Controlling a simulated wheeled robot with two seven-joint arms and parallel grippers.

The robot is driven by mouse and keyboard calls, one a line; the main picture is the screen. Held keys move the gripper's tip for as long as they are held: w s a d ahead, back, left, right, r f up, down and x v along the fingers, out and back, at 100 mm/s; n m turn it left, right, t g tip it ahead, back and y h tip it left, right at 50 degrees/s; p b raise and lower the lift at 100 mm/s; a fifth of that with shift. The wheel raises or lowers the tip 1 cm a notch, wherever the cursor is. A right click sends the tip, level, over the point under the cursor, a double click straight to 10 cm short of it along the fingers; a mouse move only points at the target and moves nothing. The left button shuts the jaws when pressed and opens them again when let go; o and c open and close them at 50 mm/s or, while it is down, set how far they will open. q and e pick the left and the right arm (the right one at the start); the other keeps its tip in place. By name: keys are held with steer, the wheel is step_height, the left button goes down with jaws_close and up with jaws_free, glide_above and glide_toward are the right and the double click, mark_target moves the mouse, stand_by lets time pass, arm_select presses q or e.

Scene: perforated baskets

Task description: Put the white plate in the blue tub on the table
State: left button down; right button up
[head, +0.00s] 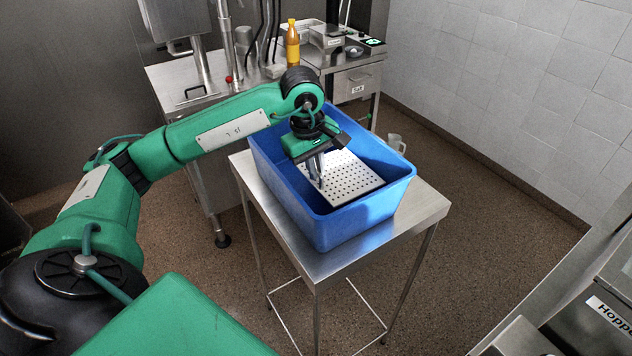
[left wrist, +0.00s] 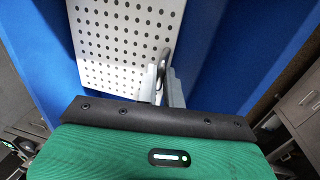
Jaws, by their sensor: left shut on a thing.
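The white plate (head: 352,180) is a flat rectangle full of small round holes, seen inside the walls of the blue tub (head: 345,225). The tub stands on a steel table (head: 430,205). My left gripper (head: 319,178) reaches down into the tub and is shut on the plate at its left side. In the left wrist view the plate (left wrist: 125,42) lies ahead of the gripper (left wrist: 166,84), with a curved metal handle at the fingers. Blue tub walls (left wrist: 215,55) show on both sides. I cannot tell whether the plate rests on the tub floor. My right gripper is not seen.
A steel counter (head: 172,77) behind the table carries an orange bottle (head: 292,45), a scale-like device (head: 326,37) and pipes. A clear jug (head: 396,143) shows beyond the tub. A hopper unit stands at the lower right. The floor around the table is clear.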

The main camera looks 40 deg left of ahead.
mark_target(315, 183)
arm_select(q)
step_height(315, 183, down, 2)
steer(key=shift+f, duration=0.15)
step_height(315, 183, down, 3)
steer(key=shift+r+p, duration=0.1)
steer(key=shift+p, duration=0.55)
steer(key=shift+f, duration=0.45)
steer(key=c, duration=1.5)
jaws_free()
steer(key=shift+c, duration=0.2)
steer(key=shift+a+r+b, duration=0.1)
steer(key=shift+r+b, duration=0.3)
steer(key=shift+r, duration=0.25)
step_height(315, 183, up, 11)
steer(key=s+b, duration=0.1)
steer(key=b, duration=0.2)
steer(key=shift+s+a+f, duration=0.15)
steer(key=shift+s+a, duration=0.1)
steer(key=shift+s, duration=0.1)
